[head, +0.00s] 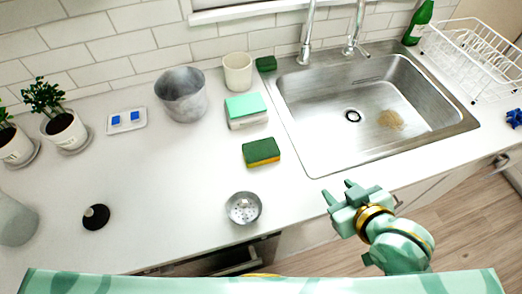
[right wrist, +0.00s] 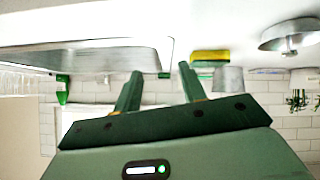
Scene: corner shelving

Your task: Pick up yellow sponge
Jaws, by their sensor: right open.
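The yellow sponge (head: 261,153) has a green top and a yellow lower layer. It lies flat on the white counter, left of the sink; in the right wrist view, which is upside down, it shows (right wrist: 210,57) just right of the fingers. My right gripper (head: 337,190) is open and empty near the counter's front edge, to the right of and nearer than the sponge, apart from it. Its fingers also show in the right wrist view (right wrist: 160,72). My left gripper is not in view.
A metal strainer cup (head: 243,208) stands in front of the sponge. A mint-topped sponge stack (head: 246,110), a grey pot (head: 181,95) and a cream cup (head: 237,71) stand behind it. The sink (head: 330,148) is to the right.

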